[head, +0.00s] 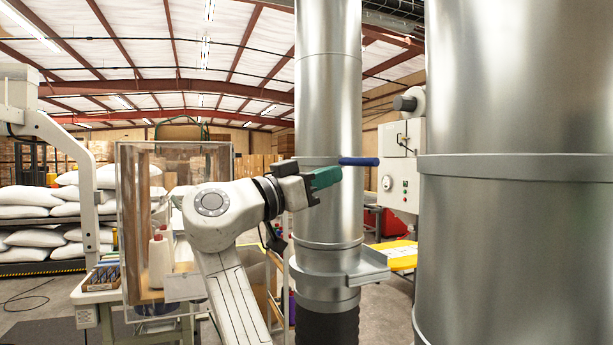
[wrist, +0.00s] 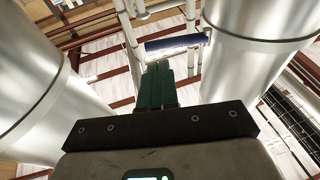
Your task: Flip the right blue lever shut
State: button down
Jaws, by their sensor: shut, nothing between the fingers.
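A blue lever (head: 359,161) sticks out sideways from the metal pipe (head: 329,110) in the middle of the head view. It also shows in the wrist view (wrist: 176,44), nearly level and just beyond my fingertips. My gripper (head: 337,176) has green fingers, which are shut with nothing between them. In the head view the fingertips are at the pipe, just below and left of the lever. In the wrist view the fingers (wrist: 156,68) end close below the lever's left part. I cannot tell whether they touch it. Only one blue lever shows.
A large metal cylinder (head: 520,230) fills the right side. A white control box (head: 402,165) stands behind, between pipe and cylinder. A clear-walled cabinet (head: 135,225) stands at left, with white sacks (head: 40,200) stacked farther back. A ledge-like collar (head: 340,270) juts from the lower pipe.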

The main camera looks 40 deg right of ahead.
aim_at(365, 164)
jog(key=p+x, duration=0.2)
jog(key=x, duration=0.4)
jog(key=shift+d, duration=0.25)
jog(key=shift+s, duration=0.1)
